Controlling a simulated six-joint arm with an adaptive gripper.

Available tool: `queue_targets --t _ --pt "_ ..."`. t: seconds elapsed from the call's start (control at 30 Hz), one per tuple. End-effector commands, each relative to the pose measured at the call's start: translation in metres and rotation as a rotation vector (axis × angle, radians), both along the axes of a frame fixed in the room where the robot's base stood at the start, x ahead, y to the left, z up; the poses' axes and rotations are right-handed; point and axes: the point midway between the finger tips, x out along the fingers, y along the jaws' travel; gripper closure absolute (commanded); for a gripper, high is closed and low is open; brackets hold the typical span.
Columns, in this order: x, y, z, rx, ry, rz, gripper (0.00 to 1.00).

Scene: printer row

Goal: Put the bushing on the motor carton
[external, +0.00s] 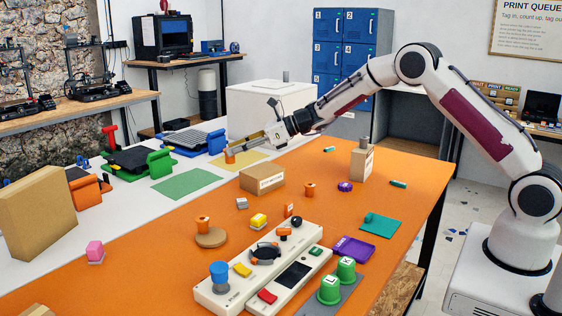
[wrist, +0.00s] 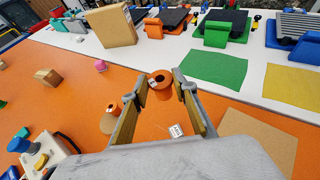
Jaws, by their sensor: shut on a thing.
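My gripper (external: 238,149) is shut on an orange bushing (external: 230,157), a short cylinder with a dark hole in its top. In the wrist view the bushing (wrist: 160,84) sits upright between the fingertips, above the table. A low cardboard carton (external: 262,180) with a white label stands on the orange table, below and to the right of my gripper in the external view. Its bare top (wrist: 255,142) shows at lower right in the wrist view. A taller carton (external: 362,163) stands farther right with a grey cylinder on top. The labels are too small to tell which is the motor carton.
Similar orange pieces stand on a round wooden disc (external: 211,238) and on the open table (external: 310,189). A control panel (external: 262,270) fills the near side. Green (external: 184,184) and yellow (external: 240,163) mats lie on the white bench. A large box (external: 36,212) stands at left.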

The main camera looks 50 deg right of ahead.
Motion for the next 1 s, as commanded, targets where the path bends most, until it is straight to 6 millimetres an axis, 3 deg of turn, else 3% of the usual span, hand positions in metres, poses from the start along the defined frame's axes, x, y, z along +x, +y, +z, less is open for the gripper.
queue_targets --t 0.03,0.3,0.5,0.57,1.0 --pt "0.001 -0.020 0.002 0.000 0.000 -0.027 0.85" --pt "0.000 -0.112 0.013 0.000 0.000 -0.154 0.85" --pt "-0.008 -0.165 0.018 0.001 0.001 -0.233 0.85" --pt "-0.011 -0.175 0.018 0.001 0.000 -0.251 0.85" --pt "-0.014 -0.176 0.011 0.001 0.001 -0.269 0.85"
